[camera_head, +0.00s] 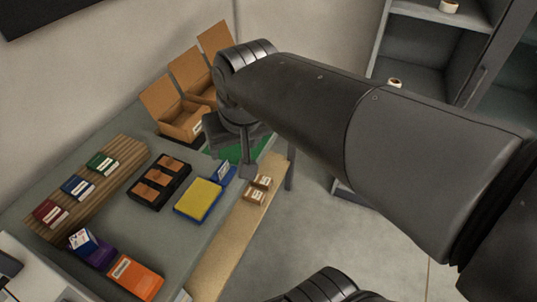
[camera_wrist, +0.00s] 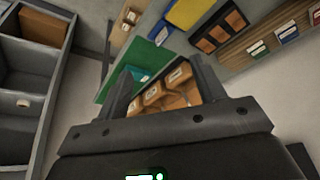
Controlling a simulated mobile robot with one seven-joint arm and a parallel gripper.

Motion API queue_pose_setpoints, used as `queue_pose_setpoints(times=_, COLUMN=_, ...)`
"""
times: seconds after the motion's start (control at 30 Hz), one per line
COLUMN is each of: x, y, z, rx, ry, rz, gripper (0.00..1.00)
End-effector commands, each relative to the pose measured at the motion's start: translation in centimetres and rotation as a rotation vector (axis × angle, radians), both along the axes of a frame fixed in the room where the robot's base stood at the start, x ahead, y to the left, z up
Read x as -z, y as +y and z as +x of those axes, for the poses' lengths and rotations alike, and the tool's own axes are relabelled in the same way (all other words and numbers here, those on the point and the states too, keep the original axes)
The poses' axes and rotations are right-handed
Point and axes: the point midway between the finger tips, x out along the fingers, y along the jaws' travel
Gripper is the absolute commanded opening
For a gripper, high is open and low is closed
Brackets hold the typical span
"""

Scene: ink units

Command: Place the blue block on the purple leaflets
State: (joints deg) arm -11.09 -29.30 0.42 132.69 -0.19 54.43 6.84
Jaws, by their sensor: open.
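In the head view, a purple stack (camera_head: 101,258), likely the leaflets, lies at the near left of the table. A blue block with a white face (camera_head: 83,241) is at its left end and appears to rest on or against it. Another small blue block with a white label (camera_head: 222,174) stands beside a yellow-topped blue pad; it also shows in the wrist view (camera_wrist: 160,32). My gripper (camera_head: 248,166) hangs over the table's right side, just right of that labelled block. In the wrist view my gripper (camera_wrist: 161,70) has its fingers apart, with nothing held between them.
A slatted wooden rack (camera_head: 122,158) carries red, blue and green packs. A black tray (camera_head: 147,197), the yellow-topped pad (camera_head: 198,199) and an orange block (camera_head: 134,277) lie nearby. Open cardboard boxes (camera_head: 184,122) stand at the back beside a green mat (camera_head: 216,154). Shelves (camera_head: 420,80) stand right.

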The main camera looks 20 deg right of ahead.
Motion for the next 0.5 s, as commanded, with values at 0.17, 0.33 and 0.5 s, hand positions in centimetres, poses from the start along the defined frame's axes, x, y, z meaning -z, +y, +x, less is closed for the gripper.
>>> queue_pose_setpoints(times=0.17, x=1.0, y=-4.2, z=-3.8, rx=0.063, ry=-0.071, rz=-0.017, gripper=0.63)
queue_pose_setpoints(times=0.33, x=1.9, y=-5.8, z=-5.5, rx=0.089, ry=-0.103, rz=-0.031, gripper=0.63)
queue_pose_setpoints(times=0.5, x=2.1, y=-6.1, z=-5.9, rx=0.093, ry=-0.108, rz=-0.034, gripper=0.63)
